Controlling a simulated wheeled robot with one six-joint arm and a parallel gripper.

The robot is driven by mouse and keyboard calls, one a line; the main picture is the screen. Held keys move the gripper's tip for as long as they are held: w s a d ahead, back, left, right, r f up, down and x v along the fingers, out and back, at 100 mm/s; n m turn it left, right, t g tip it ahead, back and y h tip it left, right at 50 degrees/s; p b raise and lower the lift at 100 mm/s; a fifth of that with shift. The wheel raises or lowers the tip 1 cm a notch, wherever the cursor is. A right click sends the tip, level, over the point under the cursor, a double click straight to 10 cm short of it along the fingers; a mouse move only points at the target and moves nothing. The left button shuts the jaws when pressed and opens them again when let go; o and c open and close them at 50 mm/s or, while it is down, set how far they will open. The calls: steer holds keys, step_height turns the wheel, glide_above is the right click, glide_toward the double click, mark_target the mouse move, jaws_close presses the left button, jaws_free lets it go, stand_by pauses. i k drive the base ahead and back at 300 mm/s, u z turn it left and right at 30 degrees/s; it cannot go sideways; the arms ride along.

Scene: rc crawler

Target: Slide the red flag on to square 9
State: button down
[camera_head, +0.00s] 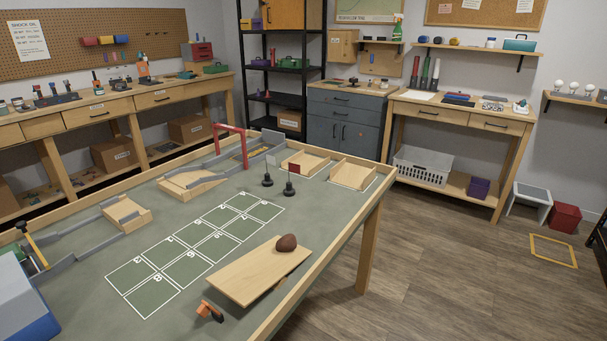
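A small red flag (293,169) stands upright on a black round base (289,188) on the green table top, beyond the number grid. A pale grey flag (271,160) on a similar black base stands just to its left, close but apart. A white-lined grid of numbered squares (197,246) runs across the table in two columns. The numerals are small and turned, so I cannot tell for certain which square is 9. The red flag stands outside the grid, past its far right end. My gripper is not in view.
A wooden board (250,275) with a brown rock (287,243) lies right of the grid. An orange and black item (210,311) is near the front edge. Wooden ramps (191,184) and a red gate (230,146) stand behind. Two wooden trays (352,174) lie right of the flags.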

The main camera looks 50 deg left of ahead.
mark_target(290, 191)
steer(key=u, duration=0.2)
steer(key=i, duration=1.9)
steer(key=u, duration=1)
steer(key=i, duration=1.1)
steer(key=u, duration=1.65)
steer(key=i, duration=0.6)
steer(key=u, duration=0.45)
